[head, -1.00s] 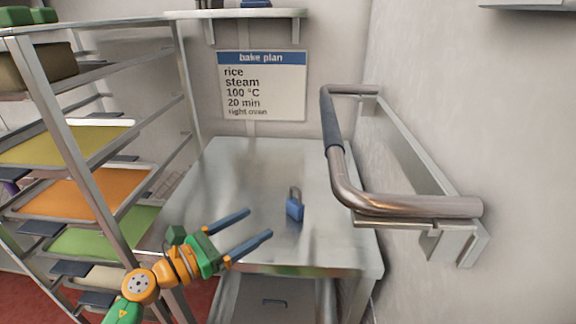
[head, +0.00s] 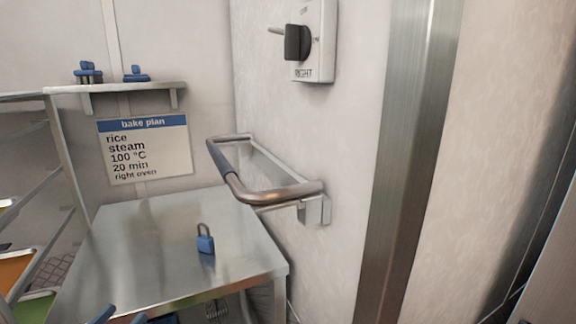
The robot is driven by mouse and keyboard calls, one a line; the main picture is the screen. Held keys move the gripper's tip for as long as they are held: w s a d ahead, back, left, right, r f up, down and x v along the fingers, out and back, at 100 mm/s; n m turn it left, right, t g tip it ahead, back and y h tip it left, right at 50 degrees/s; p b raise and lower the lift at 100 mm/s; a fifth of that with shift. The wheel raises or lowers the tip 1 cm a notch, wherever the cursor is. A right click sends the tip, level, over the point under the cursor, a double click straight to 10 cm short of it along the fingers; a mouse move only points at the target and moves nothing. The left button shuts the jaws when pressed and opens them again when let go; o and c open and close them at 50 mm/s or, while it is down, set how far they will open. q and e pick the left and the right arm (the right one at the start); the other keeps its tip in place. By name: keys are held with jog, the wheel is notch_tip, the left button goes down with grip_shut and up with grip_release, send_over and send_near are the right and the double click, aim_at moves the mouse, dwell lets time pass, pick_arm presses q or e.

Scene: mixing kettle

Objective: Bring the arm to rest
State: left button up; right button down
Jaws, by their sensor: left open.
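Only the blue fingertips of my left gripper (head: 135,315) show, at the bottom left edge of the head view. They are apart, in front of the steel table (head: 140,225), with nothing seen between them. The rest of the left arm is cut off by the frame. My right gripper is not in view. A blue padlock (head: 205,243) with a grey shackle stands on the table, to the right of and beyond the fingertips, clear of them.
A bent metal rail with a dark grip (head: 275,195) juts from the wall right of the table. Above it is a switch box marked RIGHT (head: 312,45). A bake plan sign (head: 145,150) hangs under a small shelf (head: 120,88). A tray rack (head: 60,150) stands at left.

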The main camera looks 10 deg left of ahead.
pick_arm(q)
notch_tip(320, 180, down, 12)
jog(key=n+g+y, duration=0.7)
jog(key=n+y, duration=0.3)
jog(key=n, duration=1.8)
jog(key=s+d+f+n+g+h, duration=0.35)
jog(key=s+d+f, duration=0.2)
jog(key=d, duration=0.25)
jog(key=s+d+f+n+g+h, duration=0.3)
jog(key=s+d+f+g+h, duration=0.15)
jog(key=s+d, duration=0.3)
notch_tip(320, 180, down, 15)
jog(key=s+g+p, duration=0.2)
jog(key=p, duration=0.1)
jog(key=s+a+f+g+y+p, duration=0.1)
jog(key=s+f, duration=0.7)
jog(key=s, duration=0.3)
jog(key=shift+s+a+f+m, duration=0.15)
jog(key=shift+s+a+m, duration=0.2)
jog(key=shift+a+m, duration=0.1)
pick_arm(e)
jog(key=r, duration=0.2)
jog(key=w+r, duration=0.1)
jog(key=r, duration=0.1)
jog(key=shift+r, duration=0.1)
